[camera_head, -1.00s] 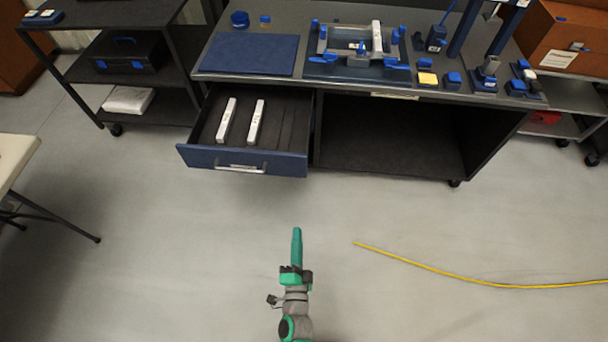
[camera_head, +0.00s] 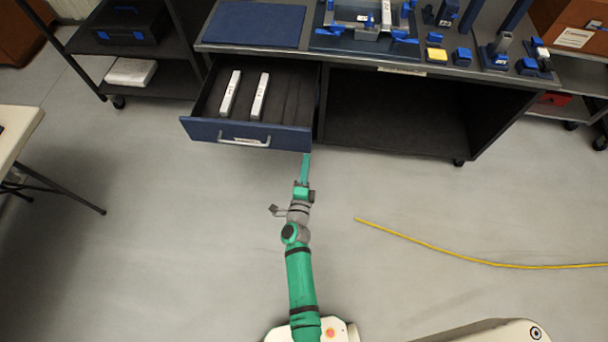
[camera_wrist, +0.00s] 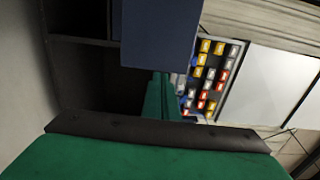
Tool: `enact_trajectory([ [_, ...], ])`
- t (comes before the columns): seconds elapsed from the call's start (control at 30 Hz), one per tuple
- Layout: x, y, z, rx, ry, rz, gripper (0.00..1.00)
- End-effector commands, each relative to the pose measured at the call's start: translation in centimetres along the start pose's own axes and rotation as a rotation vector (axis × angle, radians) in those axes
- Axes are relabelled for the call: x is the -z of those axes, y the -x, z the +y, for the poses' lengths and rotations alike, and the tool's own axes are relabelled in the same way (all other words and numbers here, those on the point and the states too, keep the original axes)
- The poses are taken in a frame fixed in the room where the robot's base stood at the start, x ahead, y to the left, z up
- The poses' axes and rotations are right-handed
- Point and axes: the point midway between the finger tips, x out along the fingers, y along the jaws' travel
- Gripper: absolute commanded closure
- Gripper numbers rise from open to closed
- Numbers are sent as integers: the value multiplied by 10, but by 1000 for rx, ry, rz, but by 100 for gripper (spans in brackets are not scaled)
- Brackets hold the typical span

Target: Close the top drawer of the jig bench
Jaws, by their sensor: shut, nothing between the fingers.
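The top drawer (camera_head: 222,134) of the jig bench (camera_head: 395,68) stands pulled out, with its blue front and silver handle (camera_head: 244,141) facing me. Two white bars (camera_head: 260,97) lie inside it. My gripper (camera_head: 306,156) is shut and empty, its green fingers pointing at the right end of the drawer front. In the head view the tips are just below that end; I cannot tell whether they touch. In the wrist view the shut fingers (camera_wrist: 160,98) reach up to a blue panel (camera_wrist: 160,35), apparently the drawer front.
A dark open bay (camera_head: 395,115) lies right of the drawer. A black shelf cart (camera_head: 130,47) stands left, a pale table (camera_head: 18,140) at the left edge. A yellow cable (camera_head: 470,259) lies on the floor. The floor before the bench is otherwise clear.

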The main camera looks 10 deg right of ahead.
Motion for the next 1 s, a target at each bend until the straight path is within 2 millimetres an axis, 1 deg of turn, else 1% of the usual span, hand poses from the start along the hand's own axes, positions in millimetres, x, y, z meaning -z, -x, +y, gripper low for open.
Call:
enact_trajectory([
  [0.03,0,-10,-1,2,0,1,100],
  [0.2,0,-36,-1,1,1,0,100],
  [0.4,-2,-52,0,0,1,-3,100],
  [0.53,-2,-55,0,-1,1,-3,100],
  [0.87,-2,-55,0,-1,1,-4,100],
  [1.0,-6,-60,-1,1,1,-10,100],
])
